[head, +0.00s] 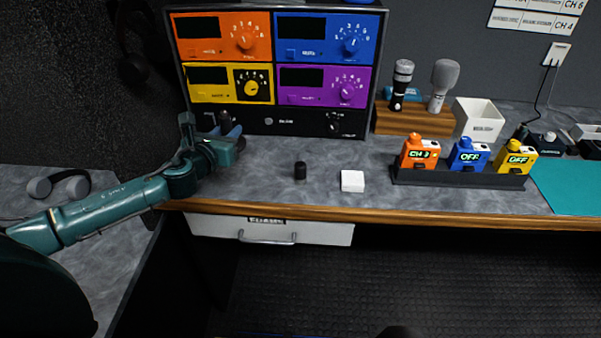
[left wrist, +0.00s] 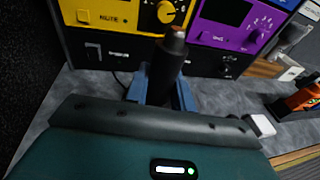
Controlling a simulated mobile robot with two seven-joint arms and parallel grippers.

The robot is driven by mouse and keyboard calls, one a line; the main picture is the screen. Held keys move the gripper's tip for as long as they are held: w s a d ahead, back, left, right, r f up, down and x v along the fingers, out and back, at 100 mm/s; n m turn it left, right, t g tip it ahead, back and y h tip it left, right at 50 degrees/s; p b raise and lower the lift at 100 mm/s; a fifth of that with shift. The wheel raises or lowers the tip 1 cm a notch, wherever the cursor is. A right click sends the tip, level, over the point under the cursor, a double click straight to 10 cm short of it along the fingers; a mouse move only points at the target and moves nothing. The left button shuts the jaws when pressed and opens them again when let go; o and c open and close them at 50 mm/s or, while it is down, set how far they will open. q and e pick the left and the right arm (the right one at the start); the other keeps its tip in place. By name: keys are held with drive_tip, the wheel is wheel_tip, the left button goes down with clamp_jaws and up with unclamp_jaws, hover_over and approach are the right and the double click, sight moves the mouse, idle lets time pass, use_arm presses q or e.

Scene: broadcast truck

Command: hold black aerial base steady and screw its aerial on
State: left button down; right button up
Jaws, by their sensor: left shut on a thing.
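My left gripper (head: 230,133) is at the left of the counter, in front of the rack. It is shut on a black upright tapered piece with a copper-coloured tip, which looks like the black aerial base (left wrist: 168,62). In the left wrist view its blue fingers (left wrist: 161,92) are on both sides of the piece, whose lower end is hidden. A short black cylinder (head: 300,170) stands apart on the counter to the right; I cannot tell whether it is the aerial. My right gripper is not in view.
A white block (head: 352,181) lies near the counter's front edge. The rack (head: 300,122) with coloured panels stands behind. A black tray (head: 458,179) holds orange, blue and yellow packs at the right. A wooden microphone stand (head: 414,123) and white box (head: 479,119) are behind it.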

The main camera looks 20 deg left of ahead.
use_arm(q)
drive_tip(key=s+d+f+m+h, duration=0.1)
drive_tip(key=s+d+f+h, duration=0.15)
drive_tip(key=s+d, duration=0.75)
drive_tip(key=s+d+r+y, duration=0.2)
drive_tip(key=s+d, duration=0.4)
drive_tip(key=s, duration=0.3)
drive_tip(key=shift+r+n, duration=0.3)
drive_tip(key=shift+r, duration=0.25)
drive_tip(key=shift+s, duration=0.1)
